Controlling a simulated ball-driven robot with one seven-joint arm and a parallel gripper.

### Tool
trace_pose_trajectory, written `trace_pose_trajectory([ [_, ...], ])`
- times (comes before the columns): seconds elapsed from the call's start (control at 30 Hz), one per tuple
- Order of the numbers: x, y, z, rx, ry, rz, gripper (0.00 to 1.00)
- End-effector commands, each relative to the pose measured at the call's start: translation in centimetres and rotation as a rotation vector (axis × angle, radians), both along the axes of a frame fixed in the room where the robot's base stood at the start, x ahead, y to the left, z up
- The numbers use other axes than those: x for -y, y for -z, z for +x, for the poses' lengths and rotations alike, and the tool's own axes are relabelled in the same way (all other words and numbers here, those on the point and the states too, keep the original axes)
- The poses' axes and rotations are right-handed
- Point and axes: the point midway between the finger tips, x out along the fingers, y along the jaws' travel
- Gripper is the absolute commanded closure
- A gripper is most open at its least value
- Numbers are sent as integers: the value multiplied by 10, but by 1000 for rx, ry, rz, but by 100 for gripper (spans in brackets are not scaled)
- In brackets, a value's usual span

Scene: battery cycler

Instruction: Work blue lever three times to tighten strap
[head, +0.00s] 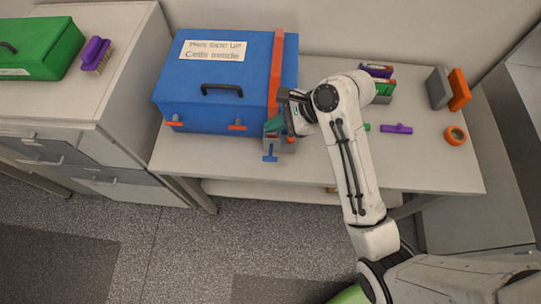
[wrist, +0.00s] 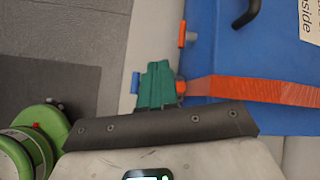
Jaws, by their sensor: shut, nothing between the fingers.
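A blue case (head: 225,85) with a white label stands on the table, and an orange strap (head: 276,75) runs over its right end. The strap also shows in the wrist view (wrist: 250,90). At the strap's front end is a grey ratchet (head: 282,145) with a blue lever (head: 270,154) pointing down and forward. In the wrist view, the blue lever (wrist: 135,84) shows just left of my fingers. My gripper (head: 274,125) has teal fingers, shut and empty, right at the ratchet. The fingers (wrist: 157,66) hide most of the ratchet; I cannot tell whether they touch the lever.
On the table (head: 430,175) to the right lie a purple-handled tool (head: 397,128), an orange tape roll (head: 455,136) and upright grey and orange blocks (head: 459,90). At left, a green case (head: 38,48) and a purple brush (head: 96,54) sit on a cabinet.

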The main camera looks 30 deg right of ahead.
Motion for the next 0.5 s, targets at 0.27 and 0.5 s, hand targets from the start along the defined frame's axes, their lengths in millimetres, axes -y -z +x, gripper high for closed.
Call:
trace_pose_trajectory([
  [0.27,-3,26,-4,1,0,-1,100],
  [0.5,-6,47,-9,0,0,-1,100],
])
